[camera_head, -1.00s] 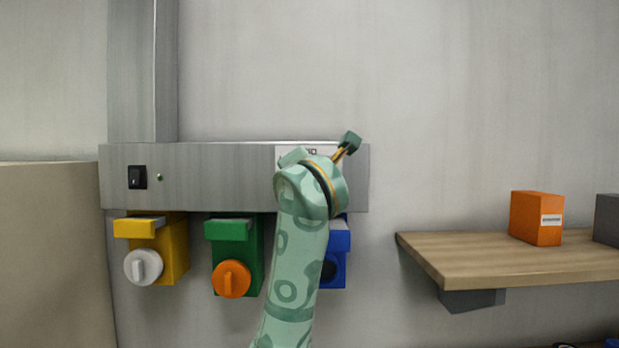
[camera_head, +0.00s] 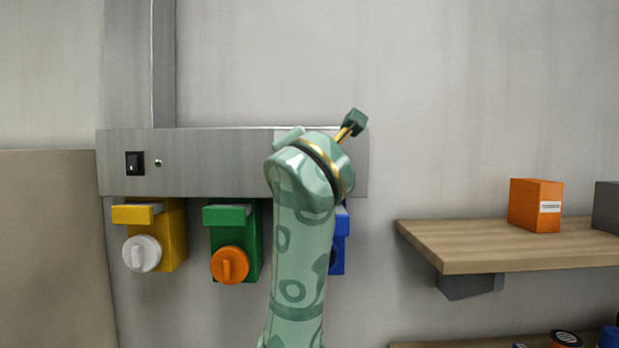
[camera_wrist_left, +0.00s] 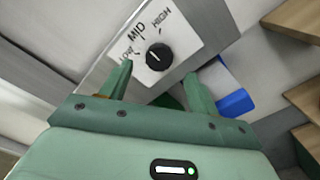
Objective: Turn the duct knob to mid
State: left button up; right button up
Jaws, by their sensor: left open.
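The duct knob (camera_wrist_left: 159,57) is a round black dial on a white plate (camera_wrist_left: 180,32) marked LOW, MID and HIGH. A faint light mark shows on its face; I cannot tell exactly where it points. My left gripper (camera_wrist_left: 158,72) is open, its two green fingers apart on either side of the knob, near the plate. Nothing is between the fingertips but the view of the knob; I cannot tell if they touch the plate. In the head view my left arm hides the knob and most of the plate on the grey duct panel (camera_head: 220,165). My right gripper is not seen.
Under the panel hang a yellow unit (camera_head: 174,240) with a white knob, a green unit (camera_head: 246,240) with an orange knob, and a blue unit (camera_head: 340,240) partly behind my arm. A wooden shelf (camera_head: 500,245) with an orange box (camera_head: 535,205) is at the right.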

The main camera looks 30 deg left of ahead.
pick_arm(q)
jog(key=b+v, duration=0.2)
jog(key=v, duration=0.9)
jog(key=shift+s+d, duration=0.25)
jog(key=shift+d, duration=0.05)
